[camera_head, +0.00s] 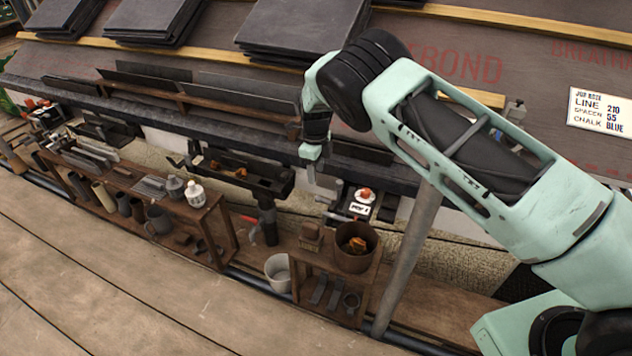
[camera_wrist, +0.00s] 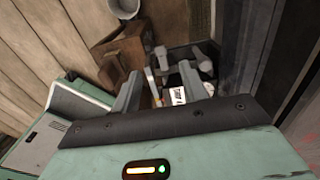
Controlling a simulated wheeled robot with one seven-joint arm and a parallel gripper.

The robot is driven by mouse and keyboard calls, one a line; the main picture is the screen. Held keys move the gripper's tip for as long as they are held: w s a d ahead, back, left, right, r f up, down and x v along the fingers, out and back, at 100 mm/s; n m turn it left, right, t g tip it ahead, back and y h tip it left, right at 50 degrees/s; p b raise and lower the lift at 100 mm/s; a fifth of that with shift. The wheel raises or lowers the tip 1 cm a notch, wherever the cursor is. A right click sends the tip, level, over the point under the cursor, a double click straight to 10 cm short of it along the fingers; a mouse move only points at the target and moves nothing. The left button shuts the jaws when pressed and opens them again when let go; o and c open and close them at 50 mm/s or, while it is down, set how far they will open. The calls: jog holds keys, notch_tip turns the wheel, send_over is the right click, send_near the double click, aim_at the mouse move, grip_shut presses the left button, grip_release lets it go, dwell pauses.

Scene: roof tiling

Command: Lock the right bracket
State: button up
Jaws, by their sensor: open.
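A dark fixture with an orange-red knob and a white printed label (camera_head: 358,205) sits below the eave, just right of my gripper. It may be the right bracket, but I cannot tell for certain, nor whether it is locked. My gripper (camera_head: 311,168) points down in front of the eave, up and left of that fixture. In the wrist view my gripper (camera_wrist: 160,88) is open, with no object held between its fingers. A white label (camera_wrist: 178,97) and grey metal parts (camera_wrist: 202,60) show beyond the fingers.
A wooden shelf (camera_head: 300,262) with a brown pot (camera_head: 356,248) stands below my gripper, beside a white bucket (camera_head: 278,272). A tool bench (camera_head: 130,180) stands left. Dark slates (camera_head: 303,30) are stacked on the roof. A grey post (camera_head: 410,262) rises right of the shelf.

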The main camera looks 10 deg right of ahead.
notch_tip(320, 180, up, 8)
jog(key=p, duration=0.1)
jog(key=shift+f, duration=0.1)
jog(key=s+a+r+n+g+y, duration=0.1)
jog(key=s+a+r+n, duration=0.3)
jog(key=s+r+n, duration=0.55)
jog(key=s+a+r+n+y, duration=0.25)
jog(key=s+r+n, duration=0.4)
jog(key=s, duration=0.65)
jog(key=s+d+r+n+t+h+p, duration=0.1)
jog(key=s+d+r+n, duration=0.1)
jog(key=s+n, duration=0.85)
jog(key=s+d+r+n+h, duration=0.1)
jog(key=s+d+n+h, duration=0.1)
jog(key=s+n, duration=0.8)
jog(key=s+r+m+p, duration=0.3)
jog(key=r+p, duration=2)
jog(key=shift+m, duration=0.35)
